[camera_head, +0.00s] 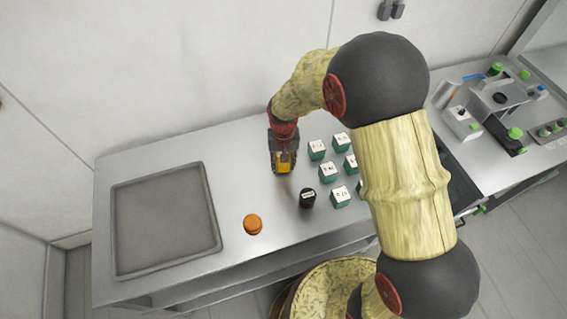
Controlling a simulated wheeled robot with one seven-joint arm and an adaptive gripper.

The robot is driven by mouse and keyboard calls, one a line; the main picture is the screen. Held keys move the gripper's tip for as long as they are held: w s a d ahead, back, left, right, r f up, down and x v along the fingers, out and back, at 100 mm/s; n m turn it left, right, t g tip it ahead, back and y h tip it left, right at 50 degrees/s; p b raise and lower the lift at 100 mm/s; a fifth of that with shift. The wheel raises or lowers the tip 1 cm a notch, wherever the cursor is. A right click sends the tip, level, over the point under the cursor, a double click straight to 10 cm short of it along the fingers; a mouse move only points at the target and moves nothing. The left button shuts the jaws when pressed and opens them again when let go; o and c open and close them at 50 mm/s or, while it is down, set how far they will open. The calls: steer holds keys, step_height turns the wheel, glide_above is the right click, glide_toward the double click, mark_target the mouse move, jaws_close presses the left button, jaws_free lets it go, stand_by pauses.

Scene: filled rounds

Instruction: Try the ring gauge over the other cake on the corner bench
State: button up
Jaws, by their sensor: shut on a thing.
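My gripper (283,167) is low over the middle of the bench, left of the green boxes, pointing down. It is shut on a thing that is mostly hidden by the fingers. Yellow shows at the fingertips, but I cannot tell whether it is finger or held thing, nor whether this is the ring gauge. A small orange round (252,224), perhaps a cake, sits on the bench (170,145) near its front edge, apart from my gripper and below left of it. I cannot make out a second cake.
A black cylinder (307,198) with a pale label stands right of the orange round. Several green boxes with white tops (329,172) stand to its right. A grey tray (115,225) lies at the left. Machines (497,97) stand far right. My arm hides part of the right bench.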

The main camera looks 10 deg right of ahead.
steer(key=shift+f+b, duration=1.7)
steer(key=shift+f, duration=1.35)
stand_by(0.4)
steer(key=shift+r, duration=0.1)
stand_by(1.0)
steer(key=shift+r+p, duration=3.2)
steer(key=shift+r, duration=1.65)
